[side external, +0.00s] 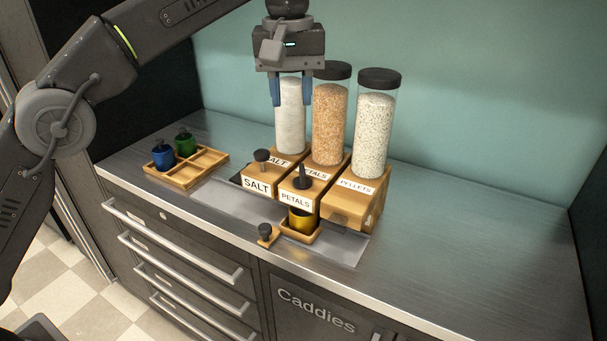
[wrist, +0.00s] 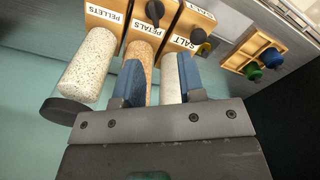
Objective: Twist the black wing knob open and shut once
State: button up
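The black wing knob (side external: 302,178) stands on top of the wooden PETALS dispenser block (side external: 296,199), at the front below the petals jar (side external: 329,122). It also shows at the top of the wrist view (wrist: 155,10). My gripper (side external: 292,103) is open and empty, with its blue fingers pointing down, well above the knob. In the wrist view its fingertips (wrist: 158,64) are apart, with the jars behind them. A gold cup (side external: 302,221) sits in a small wooden holder under the PETALS block.
The SALT block (side external: 259,180) with a round black knob (side external: 262,157) stands on the left; the PELLETS block (side external: 355,199) is on the right. Tall jars rise behind. A wooden tray (side external: 211,160) holds blue and green jars. The right counter (side external: 470,240) is clear.

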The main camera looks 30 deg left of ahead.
aim_at(304, 175)
jog(key=shift+n, duration=0.3)
jog(key=f, duration=0.5)
jog(key=d+f, duration=0.1)
jog(key=f, duration=0.9)
jog(key=shift+w+d+f, duration=0.25)
jog(key=shift+d, duration=0.15)
grip_shut()
